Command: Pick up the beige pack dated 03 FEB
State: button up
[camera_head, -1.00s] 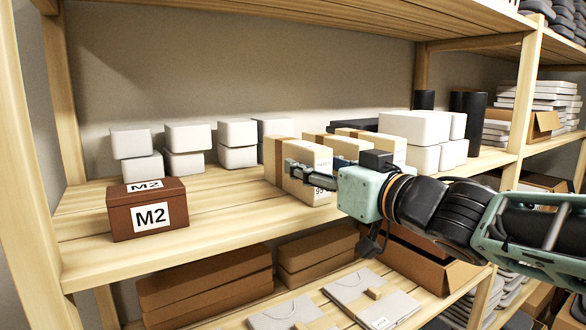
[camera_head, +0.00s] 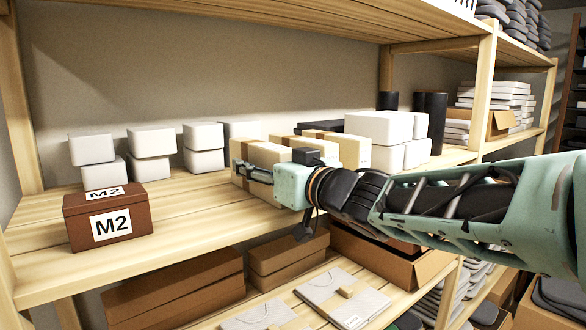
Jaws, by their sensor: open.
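Several beige packs with brown tape bands stand in a row on the middle shelf. The leftmost beige pack (camera_head: 263,152) is partly hidden behind my gripper. Another beige pack (camera_head: 352,150) shows at the right of the row, with part of a white label. No date can be read on any pack, so I cannot tell which is dated 03 FEB. My gripper (camera_head: 250,172) is open, its fingers pointing left across the front of the leftmost pack. I cannot tell whether they touch it.
A brown box marked M2 (camera_head: 110,218) stands at the left front of the shelf. White boxes (camera_head: 152,142) stand in stacks behind it, and larger white boxes (camera_head: 380,128) stand right of the packs. Bare shelf boards (camera_head: 190,205) lie between the M2 box and my gripper.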

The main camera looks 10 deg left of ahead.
grip_shut()
jog(key=shift+r, duration=0.15)
